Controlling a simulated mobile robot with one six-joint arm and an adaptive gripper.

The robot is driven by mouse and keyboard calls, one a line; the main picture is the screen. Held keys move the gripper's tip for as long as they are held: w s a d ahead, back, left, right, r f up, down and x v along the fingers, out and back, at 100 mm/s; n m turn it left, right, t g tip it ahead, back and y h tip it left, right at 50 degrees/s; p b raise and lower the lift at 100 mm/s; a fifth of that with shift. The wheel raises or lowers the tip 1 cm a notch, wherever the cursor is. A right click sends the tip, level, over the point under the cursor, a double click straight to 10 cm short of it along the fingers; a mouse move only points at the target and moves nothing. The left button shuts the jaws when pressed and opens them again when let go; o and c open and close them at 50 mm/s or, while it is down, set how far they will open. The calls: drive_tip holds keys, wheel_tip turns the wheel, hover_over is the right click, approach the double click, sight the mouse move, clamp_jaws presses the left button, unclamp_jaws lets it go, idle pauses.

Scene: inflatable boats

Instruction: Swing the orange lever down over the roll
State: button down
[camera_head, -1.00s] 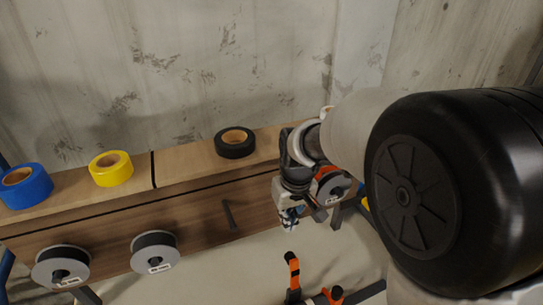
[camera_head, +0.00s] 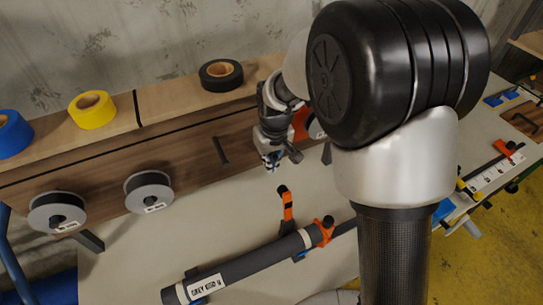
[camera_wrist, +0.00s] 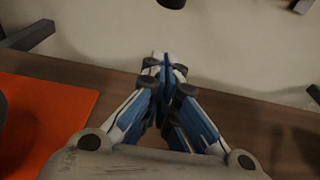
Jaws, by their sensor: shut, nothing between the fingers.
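The orange lever (camera_head: 287,206), with a black tip, stands raised behind the roll in the head view. The dark grey roll (camera_head: 252,263) lies slanted on the pale bench top, with a white label near its left end.
A wooden shelf (camera_head: 170,95) behind holds blue (camera_head: 12,133), yellow (camera_head: 91,109) and black (camera_head: 221,74) tape rolls. Two grey spools (camera_head: 57,212) (camera_head: 148,191) hang on its front. An orange panel (camera_wrist: 40,120) is left in the wrist view. The bench around the roll is mostly clear.

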sight(285, 203)
drive_tip(key=shift+s+d+f+b, duration=0.3)
drive_tip(key=shift+s+d+f, duration=0.05)
drive_tip(key=shift+s+f, duration=0.35)
drive_tip(key=shift+s+d+f+b, duration=0.3)
drive_tip(key=shift+s+f, duration=0.3)
drive_tip(key=shift+s, duration=0.2)
drive_tip(key=shift+s, duration=0.1)
